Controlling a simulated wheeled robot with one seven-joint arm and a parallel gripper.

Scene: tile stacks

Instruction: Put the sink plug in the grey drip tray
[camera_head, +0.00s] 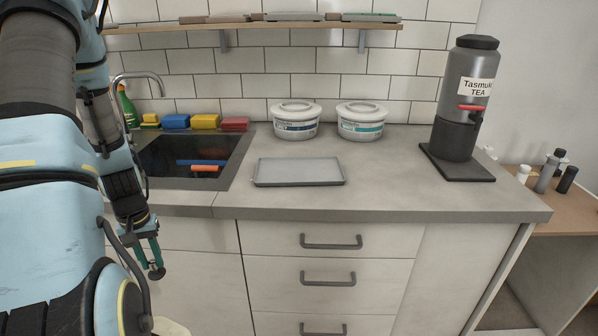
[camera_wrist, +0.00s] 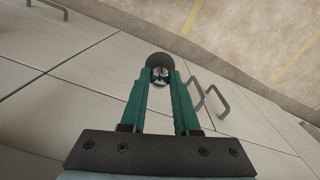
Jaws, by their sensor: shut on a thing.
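My gripper (camera_head: 152,258) hangs low in front of the cabinet at the left, below the counter's front edge. In the wrist view, my gripper (camera_wrist: 160,84) has its green fingers shut on a small round dark and silver thing, which looks like the sink plug (camera_wrist: 158,64). The plug also shows as a dark bit at the fingertips in the head view (camera_head: 157,273). The grey drip tray (camera_head: 298,182) lies flat on the counter, right of the sink, and looks empty. It is above and to the right of my gripper.
The dark sink (camera_head: 158,158) holds a blue and an orange thing. Colored sponges (camera_head: 205,122) line its back edge. Two white tubs (camera_head: 361,128) stand behind the tray. A tea dispenser (camera_head: 458,138) stands at the right. The counter (camera_head: 390,185) between tray and dispenser is free.

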